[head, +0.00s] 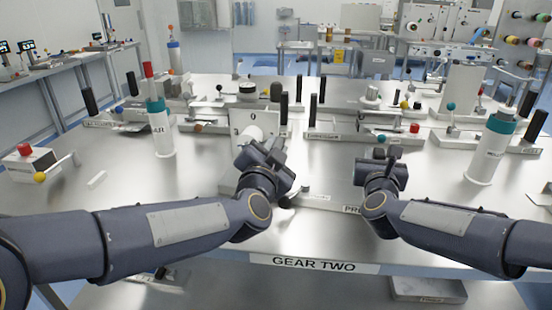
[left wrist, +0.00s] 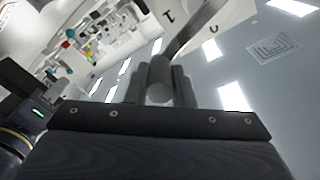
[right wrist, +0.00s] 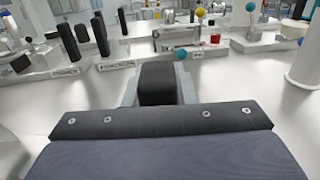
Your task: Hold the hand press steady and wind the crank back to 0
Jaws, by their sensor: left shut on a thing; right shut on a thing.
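The white crank dial (head: 255,122) stands at the middle of the bench, with a 0 at its top. It also shows at the top of the left wrist view (left wrist: 228,16), cut off by the edge. My left gripper (head: 266,158) is in front of the dial and shut on the grey crank knob (left wrist: 160,82). The crank arm runs up from the knob toward the dial. My right gripper (head: 381,160) is shut on a black upright handle (right wrist: 158,84), apparently the hand press handle. The press base (head: 320,202) has a partly hidden label. The dial's pointer reading is hidden.
A teal-capped bottle (head: 160,130) stands left, and another (head: 492,150) stands right. A box with a red button (head: 28,162) is at far left. Several levers and labelled fixtures line the back. The front edge carries a GEAR TWO label (head: 314,264).

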